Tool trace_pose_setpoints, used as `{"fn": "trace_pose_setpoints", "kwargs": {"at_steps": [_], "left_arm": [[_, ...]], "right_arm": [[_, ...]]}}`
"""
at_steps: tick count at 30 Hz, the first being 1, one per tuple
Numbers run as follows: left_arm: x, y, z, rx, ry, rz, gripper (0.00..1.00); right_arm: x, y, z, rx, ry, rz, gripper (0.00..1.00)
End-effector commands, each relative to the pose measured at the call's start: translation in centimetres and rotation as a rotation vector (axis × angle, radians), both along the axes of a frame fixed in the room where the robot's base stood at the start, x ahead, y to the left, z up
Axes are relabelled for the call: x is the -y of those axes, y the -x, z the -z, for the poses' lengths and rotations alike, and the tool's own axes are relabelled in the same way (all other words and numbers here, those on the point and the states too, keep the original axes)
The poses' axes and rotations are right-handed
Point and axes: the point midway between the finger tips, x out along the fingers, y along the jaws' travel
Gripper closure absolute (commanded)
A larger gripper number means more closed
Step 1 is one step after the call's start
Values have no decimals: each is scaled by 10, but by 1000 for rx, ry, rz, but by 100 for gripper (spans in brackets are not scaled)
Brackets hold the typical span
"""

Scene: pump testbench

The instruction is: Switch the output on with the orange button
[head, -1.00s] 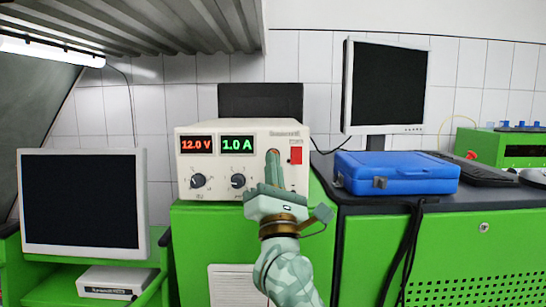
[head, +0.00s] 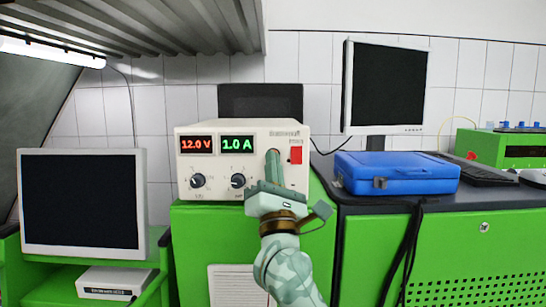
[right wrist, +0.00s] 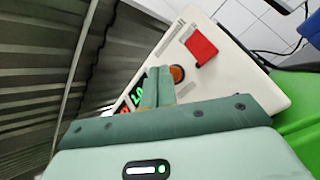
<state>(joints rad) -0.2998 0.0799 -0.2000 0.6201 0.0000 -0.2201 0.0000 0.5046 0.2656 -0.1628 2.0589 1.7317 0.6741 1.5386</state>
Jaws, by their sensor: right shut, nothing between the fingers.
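The cream power supply (head: 250,190) stands on a green cabinet, with a red 12.0 V display (head: 197,144) and a green 1.0 A display (head: 237,143) lit. My right gripper (head: 272,156) is shut and empty, its fingers in front of the right part of the panel. In the right wrist view the round orange button (right wrist: 177,73) shows just right of the fingertips (right wrist: 158,72). I cannot tell whether they touch it. In the head view the fingers hide the button. The red power switch (head: 296,155) is right of the fingers. My left gripper is not in view.
Two dark knobs (head: 198,181) sit below the displays. A blue case (head: 397,173) lies on the bench to the right, in front of a monitor (head: 385,88). Another monitor (head: 84,203) stands at the left. Black cables (head: 409,240) hang over the cabinet front.

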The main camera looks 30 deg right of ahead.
Motion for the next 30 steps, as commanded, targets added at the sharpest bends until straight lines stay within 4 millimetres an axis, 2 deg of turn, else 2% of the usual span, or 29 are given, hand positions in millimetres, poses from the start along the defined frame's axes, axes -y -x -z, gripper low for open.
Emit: {"fn": "trace_pose_setpoints", "kwargs": {"at_steps": [22, 30], "left_arm": [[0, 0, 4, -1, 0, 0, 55], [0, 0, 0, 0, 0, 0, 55]], "right_arm": [[4, -7, 0, 0, 0, 0, 100], [0, 0, -1, 0, 1, -1, 100]]}}
